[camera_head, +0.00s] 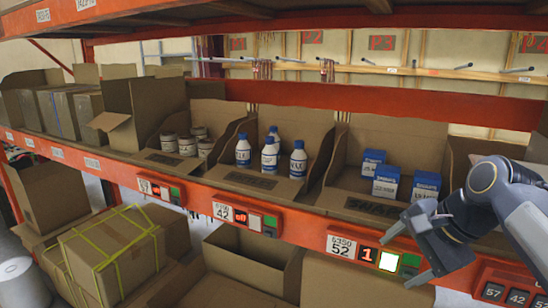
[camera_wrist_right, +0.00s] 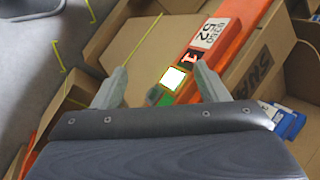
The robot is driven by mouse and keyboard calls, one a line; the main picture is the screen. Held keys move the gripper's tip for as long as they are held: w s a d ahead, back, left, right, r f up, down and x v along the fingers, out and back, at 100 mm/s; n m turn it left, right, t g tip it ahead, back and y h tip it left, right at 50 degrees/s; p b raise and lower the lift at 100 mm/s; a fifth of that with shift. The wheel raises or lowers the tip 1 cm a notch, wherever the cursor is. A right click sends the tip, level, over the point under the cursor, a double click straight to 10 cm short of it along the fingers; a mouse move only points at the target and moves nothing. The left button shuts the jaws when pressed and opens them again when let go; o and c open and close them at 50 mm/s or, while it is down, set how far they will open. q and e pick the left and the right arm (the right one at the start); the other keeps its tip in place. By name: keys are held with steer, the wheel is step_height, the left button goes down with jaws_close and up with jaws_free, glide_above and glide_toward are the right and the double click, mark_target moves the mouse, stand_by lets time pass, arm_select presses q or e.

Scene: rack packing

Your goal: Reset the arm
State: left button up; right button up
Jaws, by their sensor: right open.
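My right gripper (camera_head: 402,268) is at the lower right of the head view, in front of the rack's orange shelf edge. Its two fingers are apart and nothing is between them. In the right wrist view my right gripper (camera_wrist_right: 160,85) also shows open, with the shelf label beyond its fingers. The label panel (camera_head: 375,254) reads 52, with a red display showing 1 and a lit white button (camera_head: 389,261) close to the gripper. The lit button also shows in the right wrist view (camera_wrist_right: 173,78), between the fingertips. My left gripper is not in view.
The shelf holds open boxes of blue-and-white cartons (camera_head: 386,182), white bottles with blue caps (camera_head: 268,158) and small jars (camera_head: 187,146). A strapped cardboard box (camera_head: 112,250) and an open box (camera_head: 256,262) stand below. An orange beam (camera_head: 380,102) runs above the boxes.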

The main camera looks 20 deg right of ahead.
steer(key=s+a+f+n+y+b, duration=0.1)
steer(key=s+a+f+n+b, duration=0.1)
steer(key=a+f+n, duration=0.6)
steer(key=s+a+f+n+y+b, duration=0.1)
steer(key=s+a+f+n, duration=0.4)
steer(key=f, duration=0.8)
steer(key=a+n+b, duration=0.1)
steer(key=a+n, duration=0.2)
steer(key=a, duration=0.1)
steer(key=shift+a+f, duration=0.3)
steer(key=shift+a, duration=0.1)
